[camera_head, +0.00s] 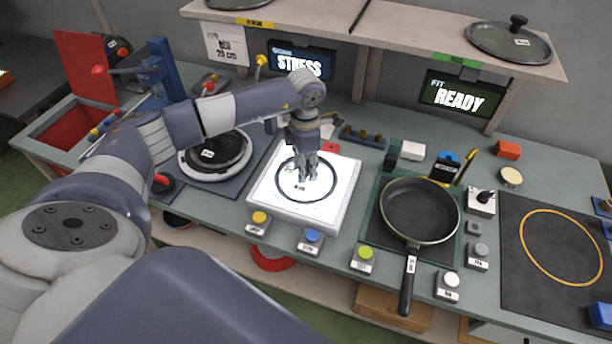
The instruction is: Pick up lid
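A round lid (508,42) with a black knob and a small white label lies on the right part of the upper shelf. Part of another round, dark, flat thing (238,3) shows on the shelf at the top edge. My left gripper (306,177) points down over a bright white square plate (337,203) with a black ring on it, far from the shelf lid. Its fingers are small and close together, so I cannot tell whether they are open or shut. I see nothing clearly held. My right gripper is not in view.
The shelf (400,30) overhangs the bench, with screens reading STRESS (300,62) and READY (460,97) beneath. A black frying pan (418,212) sits right of the plate. Several coloured buttons line the front. A dark mat (535,290) with a yellow ring is clear inside.

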